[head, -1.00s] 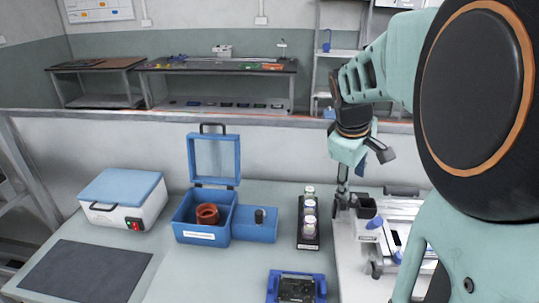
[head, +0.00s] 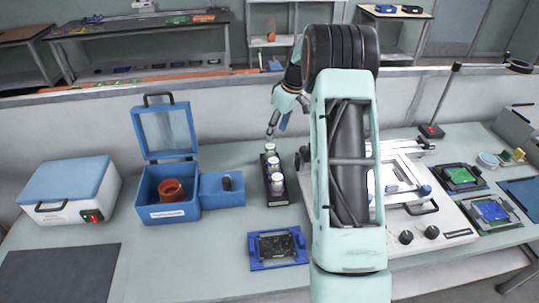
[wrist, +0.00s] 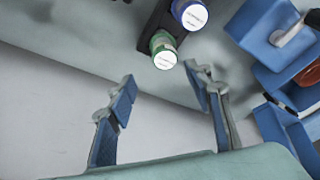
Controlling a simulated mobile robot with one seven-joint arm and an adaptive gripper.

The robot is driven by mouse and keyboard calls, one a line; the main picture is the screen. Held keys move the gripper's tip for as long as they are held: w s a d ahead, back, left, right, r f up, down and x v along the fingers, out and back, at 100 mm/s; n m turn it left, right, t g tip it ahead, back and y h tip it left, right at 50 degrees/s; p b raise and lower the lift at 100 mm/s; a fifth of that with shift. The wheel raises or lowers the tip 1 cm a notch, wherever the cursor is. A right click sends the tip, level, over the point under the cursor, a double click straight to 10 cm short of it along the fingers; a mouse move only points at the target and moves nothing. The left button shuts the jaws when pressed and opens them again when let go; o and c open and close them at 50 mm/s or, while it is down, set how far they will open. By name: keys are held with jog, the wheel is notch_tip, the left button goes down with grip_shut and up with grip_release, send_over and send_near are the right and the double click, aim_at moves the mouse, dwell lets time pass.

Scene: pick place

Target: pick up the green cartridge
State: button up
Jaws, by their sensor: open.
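The green cartridge (wrist: 163,50) has a white round label on top and stands at the end of a black rack, just ahead of my fingertips in the wrist view. My gripper (wrist: 160,80) is open and empty, its two blue-padded fingers spread apart with bare table between them. A blue-banded cartridge (wrist: 190,13) stands next to the green one. In the head view, my gripper (head: 277,130) is low over the far end of the rack (head: 278,199), close to the farthest cartridge (head: 270,150), which appears to be the green one.
A blue open-lidded box (head: 168,214) with a reddish-brown ring inside is left of the rack. A blue-framed board (head: 278,248) lies in front. A white machine (head: 440,222) stands to the right. A white case (head: 70,192) and dark mat (head: 60,272) are at left.

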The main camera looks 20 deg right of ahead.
aim_at(271, 146)
jog(key=x, duration=0.3)
jog(key=shift+a+f, duration=0.1)
jog(key=shift+f, duration=0.25)
jog(key=x, duration=0.1)
jog(key=p+x, duration=0.1)
jog(key=x, duration=0.2)
jog(key=shift+s+a+f+p, duration=0.25)
jog(key=shift+a+f+p, duration=0.05)
jog(key=shift+f+p, duration=0.1)
jog(key=shift+w+f, duration=0.1)
jog(key=shift+f, duration=0.35)
grip_shut()
